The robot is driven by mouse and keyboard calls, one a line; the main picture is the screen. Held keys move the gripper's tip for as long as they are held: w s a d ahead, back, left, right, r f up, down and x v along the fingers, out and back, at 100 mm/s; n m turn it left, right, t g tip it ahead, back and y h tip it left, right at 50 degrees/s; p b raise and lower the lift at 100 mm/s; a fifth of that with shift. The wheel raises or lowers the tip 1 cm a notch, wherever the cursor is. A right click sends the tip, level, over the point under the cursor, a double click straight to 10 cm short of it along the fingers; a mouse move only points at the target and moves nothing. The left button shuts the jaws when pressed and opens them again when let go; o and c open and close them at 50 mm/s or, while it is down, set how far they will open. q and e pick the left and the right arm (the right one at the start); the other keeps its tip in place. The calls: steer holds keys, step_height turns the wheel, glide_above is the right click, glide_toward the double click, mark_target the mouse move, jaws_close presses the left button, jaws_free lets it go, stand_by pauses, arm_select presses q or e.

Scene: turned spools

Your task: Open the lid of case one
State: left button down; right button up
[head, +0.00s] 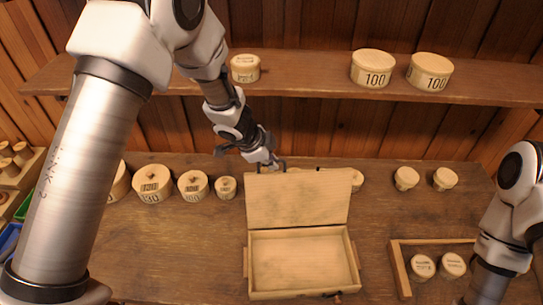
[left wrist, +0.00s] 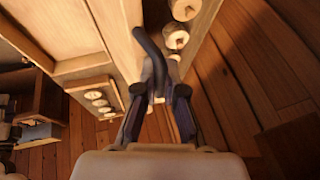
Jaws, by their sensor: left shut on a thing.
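The case (head: 302,292), a shallow pale wooden box, stands on the bench with its inside bare. Its lid (head: 298,200) stands raised at the back of the case, its inner face showing. My left gripper (head: 268,164) is at the lid's top edge, left of its middle. In the left wrist view, my left gripper (left wrist: 159,92) is shut on a dark curved handle (left wrist: 147,48) by the pale lid. The gripper hides part of the handle. My right arm shows at the right, but its gripper is outside the picture.
Several pale spools (head: 152,184) stand on the bench left of the lid. Two more (head: 406,178) stand at the right. A wooden tray (head: 400,270) with two spools lies right of the case. A shelf (head: 310,74) with spools crosses behind.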

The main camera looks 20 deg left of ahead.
arm_select(q)
steer(key=shift+s, duration=0.1)
steer(key=c, duration=1.2)
jaws_free()
steer(key=shift+c, duration=0.2)
steer(key=shift+d, duration=0.1)
steer(key=v, duration=1.2)
steer(key=shift+w, duration=0.2)
